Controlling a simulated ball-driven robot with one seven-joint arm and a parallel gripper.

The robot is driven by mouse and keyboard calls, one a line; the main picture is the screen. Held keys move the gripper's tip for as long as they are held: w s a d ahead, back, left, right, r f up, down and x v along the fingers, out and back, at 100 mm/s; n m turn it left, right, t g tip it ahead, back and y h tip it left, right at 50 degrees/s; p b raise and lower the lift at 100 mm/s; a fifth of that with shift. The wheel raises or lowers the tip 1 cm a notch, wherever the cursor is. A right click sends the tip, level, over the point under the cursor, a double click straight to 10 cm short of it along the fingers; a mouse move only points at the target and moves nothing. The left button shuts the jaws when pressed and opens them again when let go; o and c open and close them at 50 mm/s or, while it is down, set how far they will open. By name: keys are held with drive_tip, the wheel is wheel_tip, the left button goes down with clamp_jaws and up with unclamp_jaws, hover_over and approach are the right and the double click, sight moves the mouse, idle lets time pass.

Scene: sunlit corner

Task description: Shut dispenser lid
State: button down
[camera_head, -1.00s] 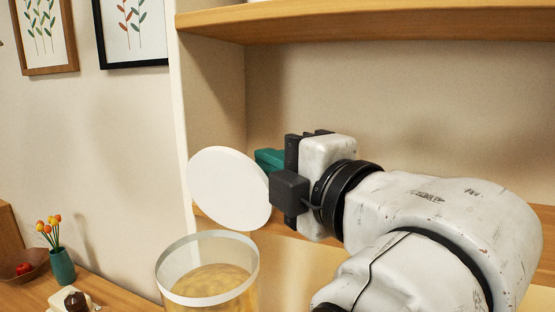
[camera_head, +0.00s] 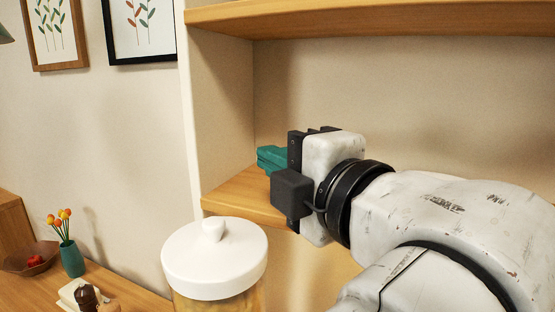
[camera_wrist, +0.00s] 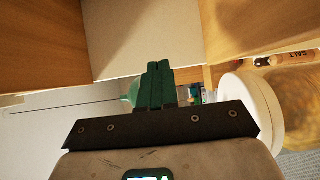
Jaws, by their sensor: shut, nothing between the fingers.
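The dispenser (camera_head: 216,300) is a clear jar with golden contents at the lower middle of the head view. Its white round lid (camera_head: 232,262) with a small knob lies flat over the jar's top, so the rim is hidden. In the wrist view the lid (camera_wrist: 262,112) shows at the right, beside the gripper. My gripper (camera_head: 262,158) has teal fingers and is above and to the right of the lid, apart from it in the head view. In the wrist view the teal fingers (camera_wrist: 159,84) are together and empty.
A wooden shelf (camera_head: 245,190) stands behind the gripper, with another board (camera_head: 380,18) above. At the lower left are a teal vase with flowers (camera_head: 72,260), a bowl with red fruit (camera_head: 32,260) and a dark pepper mill (camera_head: 86,298). Framed pictures hang on the wall.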

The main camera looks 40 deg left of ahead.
drive_tip(key=s+d+r+p, duration=0.1)
drive_tip(key=s+r+p, duration=0.2)
drive_tip(key=s+r, duration=0.1)
drive_tip(key=shift+s+r, duration=0.3)
drive_tip(key=shift+r, duration=0.1)
drive_tip(key=shift+d, duration=0.15)
idle(0.6)
